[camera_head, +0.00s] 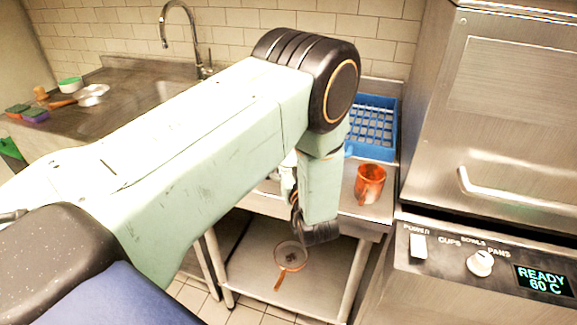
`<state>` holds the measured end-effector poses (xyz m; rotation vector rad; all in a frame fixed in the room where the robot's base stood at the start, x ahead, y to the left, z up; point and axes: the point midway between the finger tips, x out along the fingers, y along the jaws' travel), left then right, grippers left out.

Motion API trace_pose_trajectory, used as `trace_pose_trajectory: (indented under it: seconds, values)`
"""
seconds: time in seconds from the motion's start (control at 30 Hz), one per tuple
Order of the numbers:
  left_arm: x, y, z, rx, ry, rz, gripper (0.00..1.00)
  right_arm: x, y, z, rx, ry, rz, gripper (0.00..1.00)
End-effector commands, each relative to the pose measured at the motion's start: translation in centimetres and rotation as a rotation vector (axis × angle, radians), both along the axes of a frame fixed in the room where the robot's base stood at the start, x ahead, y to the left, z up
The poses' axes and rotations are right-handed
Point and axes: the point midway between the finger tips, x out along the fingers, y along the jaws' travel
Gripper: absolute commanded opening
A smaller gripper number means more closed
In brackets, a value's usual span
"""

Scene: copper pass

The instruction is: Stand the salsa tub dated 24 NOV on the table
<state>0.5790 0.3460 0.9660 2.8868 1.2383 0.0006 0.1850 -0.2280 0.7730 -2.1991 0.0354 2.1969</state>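I see no tub with a readable 24 NOV date. An orange-red cup-like vessel (370,184) stands upright on the steel table (345,203), right of my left arm; I cannot read any label on it. My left arm comes in from the left, crosses the middle of the view and bends down in front of the table. Its fingers are not visible, and a pale and dark part behind the lower link is too covered to tell. The arm hides much of the table and the sink front. My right gripper is not in view.
A blue rack (373,128) stands at the table's back. A pan (290,256) lies on the lower shelf. A steel machine (500,130) with a READY 60 C display (543,280) fills the right. Sponges (35,116), a green-lidded tub (70,84) and utensils lie on the left counter (110,115).

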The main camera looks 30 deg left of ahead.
Motion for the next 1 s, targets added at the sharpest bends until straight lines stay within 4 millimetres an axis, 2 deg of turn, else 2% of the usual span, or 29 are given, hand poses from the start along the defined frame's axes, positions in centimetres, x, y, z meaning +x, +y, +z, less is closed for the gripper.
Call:
trace_pose_trajectory:
  seconds: [0.07, 0.73, 0.9, 1.0]
  values:
    - [0.0, 0.0, 0.0, 0.000, 0.000, 0.001, 0.78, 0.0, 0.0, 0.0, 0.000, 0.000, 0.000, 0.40]
    - [0.0, 0.0, 0.1, 0.001, -0.002, 0.000, 0.21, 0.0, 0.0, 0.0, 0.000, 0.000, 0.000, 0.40]
    - [0.0, 0.0, 0.2, 0.001, -0.003, 0.000, 0.19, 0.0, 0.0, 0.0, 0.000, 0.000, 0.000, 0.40]
    - [0.1, 0.0, 1.0, 0.002, -0.004, 0.000, 0.19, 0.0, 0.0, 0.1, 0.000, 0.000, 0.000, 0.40]
